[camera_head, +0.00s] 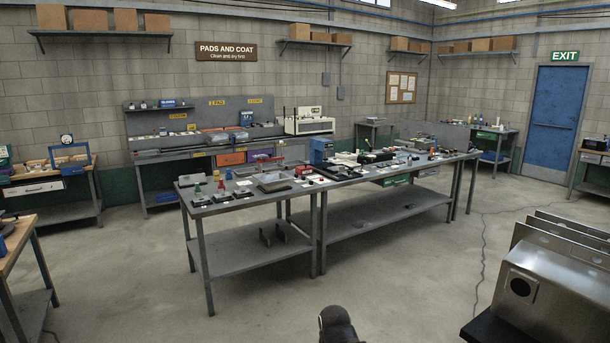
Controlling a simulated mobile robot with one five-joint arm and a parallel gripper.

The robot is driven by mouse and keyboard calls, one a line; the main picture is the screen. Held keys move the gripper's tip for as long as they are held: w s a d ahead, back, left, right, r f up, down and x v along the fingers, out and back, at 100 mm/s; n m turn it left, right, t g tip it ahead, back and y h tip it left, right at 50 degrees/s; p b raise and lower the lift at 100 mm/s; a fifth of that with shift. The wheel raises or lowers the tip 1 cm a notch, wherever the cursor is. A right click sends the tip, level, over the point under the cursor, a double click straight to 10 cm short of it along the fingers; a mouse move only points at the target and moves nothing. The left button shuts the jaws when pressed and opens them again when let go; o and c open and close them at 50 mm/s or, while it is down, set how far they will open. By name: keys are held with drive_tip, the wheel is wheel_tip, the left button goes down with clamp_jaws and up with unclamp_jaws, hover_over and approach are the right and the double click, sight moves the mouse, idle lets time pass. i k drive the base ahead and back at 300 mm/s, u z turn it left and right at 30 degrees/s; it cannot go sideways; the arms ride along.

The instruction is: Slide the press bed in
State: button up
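No press bed can be told for sure at this distance. A cream boxy machine (309,124) stands on the back bench against the wall. A blue machine (321,151) and several dark fixtures and trays stand on the long grey table in the middle of the room; they are too small to tell which one is a press. A dark rounded part of my arm shows at the bottom edge, right of centre. My gripper's fingers are not in view, and nothing held shows.
The grey table (215,207) stands across the middle. Steel sinks (540,290) are close at lower right, a wooden bench (17,240) at lower left. A cable (484,240) lies on the floor at right. The concrete floor before the table is clear.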

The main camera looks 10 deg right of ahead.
sight(346, 173)
drive_tip(key=z, duration=0.6)
drive_tip(key=i, duration=1.4)
drive_tip(key=z, duration=0.4)
drive_tip(key=i, duration=2.45)
drive_tip(key=u, duration=0.35)
drive_tip(key=i, duration=0.8)
drive_tip(key=u, duration=1.1)
drive_tip(key=i, duration=1)
drive_tip(key=u, duration=0.3)
drive_tip(key=k, duration=0.8)
drive_tip(key=u, duration=0.2)
drive_tip(key=i, duration=0.8)
drive_tip(key=z, duration=0.05)
